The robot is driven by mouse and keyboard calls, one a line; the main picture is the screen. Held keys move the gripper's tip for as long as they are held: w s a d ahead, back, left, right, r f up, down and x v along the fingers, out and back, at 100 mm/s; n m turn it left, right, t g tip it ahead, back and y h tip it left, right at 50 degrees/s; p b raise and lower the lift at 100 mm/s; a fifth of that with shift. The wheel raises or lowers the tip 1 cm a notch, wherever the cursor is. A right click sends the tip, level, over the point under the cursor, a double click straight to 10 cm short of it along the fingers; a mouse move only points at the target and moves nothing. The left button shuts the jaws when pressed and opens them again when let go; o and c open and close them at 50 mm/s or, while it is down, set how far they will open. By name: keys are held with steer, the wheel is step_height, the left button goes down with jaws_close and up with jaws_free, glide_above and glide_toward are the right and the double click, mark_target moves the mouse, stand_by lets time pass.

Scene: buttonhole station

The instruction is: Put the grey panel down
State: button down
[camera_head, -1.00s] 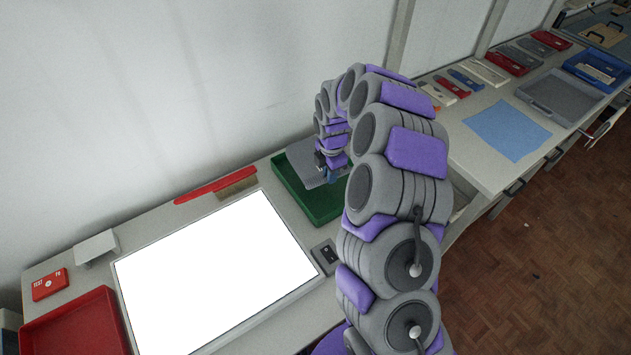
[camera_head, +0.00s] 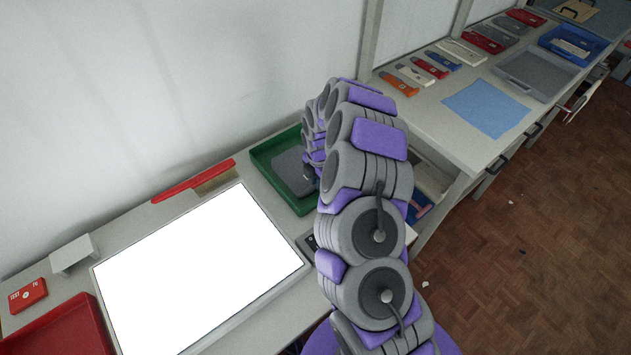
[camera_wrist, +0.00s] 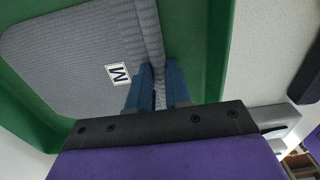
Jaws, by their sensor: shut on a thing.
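The grey panel (camera_wrist: 85,50) has a woven texture and a white label with an M, and it fills much of the wrist view. It also shows in the head view (camera_head: 292,170), partly hidden by my arm. It is inside the green tray (camera_wrist: 212,40), which also shows in the head view (camera_head: 262,158). My gripper (camera_wrist: 158,90) is shut on a raised fold of the panel, with a blue finger on each side. Whether the panel rests on the tray floor, I cannot tell. In the head view the fingers are mostly hidden behind my arm.
A bright white light panel (camera_head: 200,270) lies left of the green tray. A red tray (camera_head: 60,330) and a red TEST box (camera_head: 28,295) are at the lower left. A second bench at right holds a blue cloth (camera_head: 487,108), a grey tray (camera_head: 535,72) and several tools.

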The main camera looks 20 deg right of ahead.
steer(key=shift+d, duration=0.85)
steer(key=c, duration=1.4)
jaws_free()
steer(key=o, duration=0.3)
steer(key=shift+a+r, duration=0.1)
steer(key=shift+a, duration=1.3)
steer(key=shift+o, duration=0.2)
steer(key=shift+d+r, duration=0.1)
steer(key=shift+d, duration=0.3)
steer(key=r, duration=0.1)
steer(key=d+r, duration=0.1)
steer(key=shift+d+r+p, duration=0.3)
step_height(320, 180, up, 9)
steer(key=a+p, duration=0.2)
steer(key=s+a+r+m, duration=0.3)
steer(key=s+r+m, duration=0.1)
steer(key=s+r, duration=0.3)
steer(key=s+a+r+m, duration=0.2)
steer(key=s+r+m, duration=0.1)
steer(key=s+r, duration=0.4)
steer(key=s+d+r+m+g, duration=0.1)
steer(key=s+r+m, duration=0.1)
steer(key=s+m, duration=0.5)
steer(key=s+d+r+m, duration=0.1)
steer(key=s+r+m, duration=0.2)
steer(key=s+m, duration=0.5)
steer(key=s, duration=1.2)
steer(key=shift+s+d+r+g, duration=0.3)
steer(key=shift+d+g, duration=0.1)
